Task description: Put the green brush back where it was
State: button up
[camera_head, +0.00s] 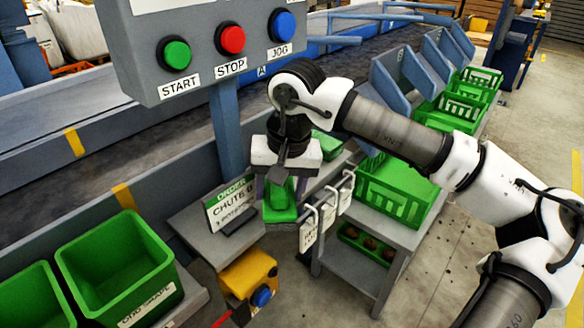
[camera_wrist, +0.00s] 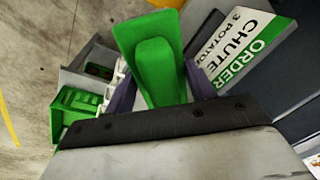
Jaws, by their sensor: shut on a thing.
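The green brush (camera_head: 280,207) is between the fingers of my gripper (camera_head: 281,193), which is shut on it. In the wrist view the brush (camera_wrist: 153,70) points away from the palm, with a purple finger of my gripper (camera_wrist: 163,92) on each side. In the head view the brush hangs below the wrist, right of the order sign (camera_head: 230,206) and left of the hanging tags (camera_head: 327,215). I cannot tell whether its lower end touches anything. The wrist hides its upper part.
A grey shelf (camera_head: 200,232) carries the order sign. A green crate (camera_head: 395,192) sits on a grey stand to the right, with a small tray of potatoes (camera_head: 368,243) below. A yellow box (camera_head: 247,275) and green bins (camera_head: 118,262) are at lower left. A button panel (camera_head: 215,45) stands close above.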

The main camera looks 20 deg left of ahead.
jog(key=w, duration=0.3)
jog(key=w+a+p, duration=0.1)
jog(key=w, duration=0.7)
jog(key=shift+w+a+p, duration=0.1)
jog(key=shift+a+p, duration=0.2)
jog(key=shift+a, duration=0.1)
jog(key=shift+f, duration=1.75)
jog(key=shift+f, duration=0.25)
jog(key=o, duration=1)
jog(key=shift+r, duration=0.1)
jog(key=shift+s+d+r, duration=0.1)
jog(key=shift+d+r, duration=0.1)
jog(key=shift+r, duration=1.1)
jog(key=shift+s+d+r, duration=0.1)
jog(key=shift+d+r, duration=0.15)
jog(key=shift+r, duration=1)
jog(key=shift+d+r, duration=0.2)
jog(key=shift+r, duration=1.1)
